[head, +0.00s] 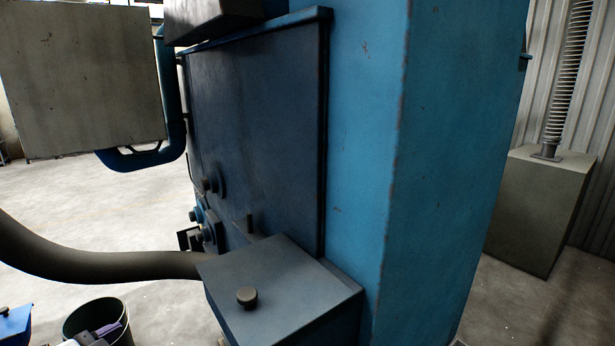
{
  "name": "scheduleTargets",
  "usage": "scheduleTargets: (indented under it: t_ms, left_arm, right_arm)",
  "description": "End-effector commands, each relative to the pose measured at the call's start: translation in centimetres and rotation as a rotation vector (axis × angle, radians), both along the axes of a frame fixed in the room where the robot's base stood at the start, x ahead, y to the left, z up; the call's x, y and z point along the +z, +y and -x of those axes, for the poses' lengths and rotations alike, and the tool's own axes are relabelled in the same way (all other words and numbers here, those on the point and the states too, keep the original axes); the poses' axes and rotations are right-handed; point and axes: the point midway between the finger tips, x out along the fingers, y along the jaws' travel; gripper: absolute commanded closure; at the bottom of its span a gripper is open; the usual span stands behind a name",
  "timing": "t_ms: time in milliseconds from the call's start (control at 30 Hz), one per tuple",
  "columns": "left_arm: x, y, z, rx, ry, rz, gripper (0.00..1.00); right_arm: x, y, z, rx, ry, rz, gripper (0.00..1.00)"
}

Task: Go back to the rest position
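A large blue machine cabinet (365,160) fills the middle of the head view, very close. Its dark blue panel (255,130) faces left and looks shut along its visible edge. A lower blue box (275,285) with a dark knob (247,296) on its top juts out at the front of the cabinet. Neither of my grippers shows in this view, so their state and anything they hold are hidden.
A thick dark hose (100,264) runs from the left edge to the lower box. A dark bucket (97,318) with items inside stands at bottom left, beside a small blue object (15,325). A grey box (82,80) hangs upper left. A grey block (537,210) with a spring-like column stands right.

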Motion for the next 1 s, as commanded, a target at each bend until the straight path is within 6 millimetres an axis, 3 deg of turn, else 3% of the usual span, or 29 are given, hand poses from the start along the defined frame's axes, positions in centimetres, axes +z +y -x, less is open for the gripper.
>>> scheduleTargets:
  t_ms: [33, 100, 467, 667, 1000]
  left_arm:
    - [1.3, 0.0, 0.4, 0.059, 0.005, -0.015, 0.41]
    - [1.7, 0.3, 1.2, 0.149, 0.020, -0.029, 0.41]
    - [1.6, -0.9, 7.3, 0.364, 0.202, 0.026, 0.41]
    - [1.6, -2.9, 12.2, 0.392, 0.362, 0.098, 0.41]
    - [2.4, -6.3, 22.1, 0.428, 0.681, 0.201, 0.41]
  right_arm:
    - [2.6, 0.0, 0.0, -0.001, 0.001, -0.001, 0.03]
    - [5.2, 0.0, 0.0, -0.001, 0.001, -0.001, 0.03]
    - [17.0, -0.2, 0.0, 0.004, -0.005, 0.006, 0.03]
    - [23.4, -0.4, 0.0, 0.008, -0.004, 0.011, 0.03]
    - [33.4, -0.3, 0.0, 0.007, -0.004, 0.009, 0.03]
